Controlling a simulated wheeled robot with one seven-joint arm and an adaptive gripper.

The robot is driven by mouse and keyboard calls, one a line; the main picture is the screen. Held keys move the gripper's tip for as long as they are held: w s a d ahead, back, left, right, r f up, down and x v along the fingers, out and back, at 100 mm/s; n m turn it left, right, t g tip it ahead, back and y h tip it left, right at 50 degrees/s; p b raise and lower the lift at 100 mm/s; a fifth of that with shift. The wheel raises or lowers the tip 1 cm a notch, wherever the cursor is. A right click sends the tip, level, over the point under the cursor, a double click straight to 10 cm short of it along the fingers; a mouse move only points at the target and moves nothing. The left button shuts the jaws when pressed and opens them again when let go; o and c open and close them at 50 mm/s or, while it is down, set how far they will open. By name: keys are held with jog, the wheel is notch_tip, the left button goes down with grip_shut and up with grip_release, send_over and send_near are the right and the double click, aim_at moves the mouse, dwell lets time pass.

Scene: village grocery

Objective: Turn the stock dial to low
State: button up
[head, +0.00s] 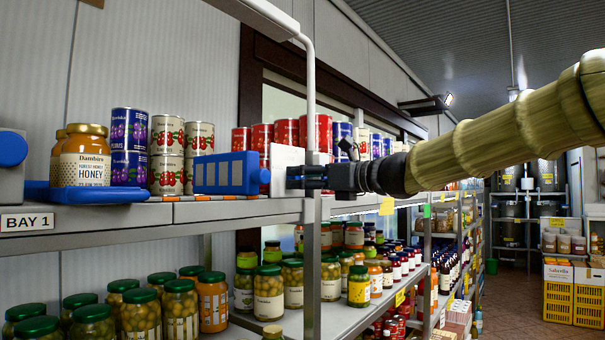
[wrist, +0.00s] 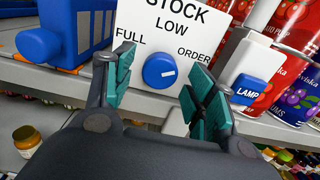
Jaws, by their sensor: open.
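The stock dial (wrist: 160,71) is a round blue knob on a white panel (wrist: 142,22) marked STOCK, with FULL at left, LOW at the top and ORDER at right. A short white mark on the knob lies right of its middle, on the ORDER side rather than at LOW. My gripper (wrist: 160,80) is open, with one teal finger on each side of the knob; I cannot tell whether they touch it. In the head view my gripper (head: 303,177) is at the panel (head: 287,159) on the shelf edge, and the knob is hidden.
A blue LAMP switch (wrist: 248,89) sits close right of my right finger. A blue box (head: 228,173) stands left of the panel. Red cans (head: 286,133) stand behind, and a shelf post (head: 311,95) rises beside my gripper. A honey jar (head: 82,156) is farther left.

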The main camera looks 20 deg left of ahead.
jog(key=shift+w+a, duration=0.2)
jog(key=shift+a, duration=0.4)
jog(key=shift+c, duration=0.5)
jog(key=c, duration=0.9)
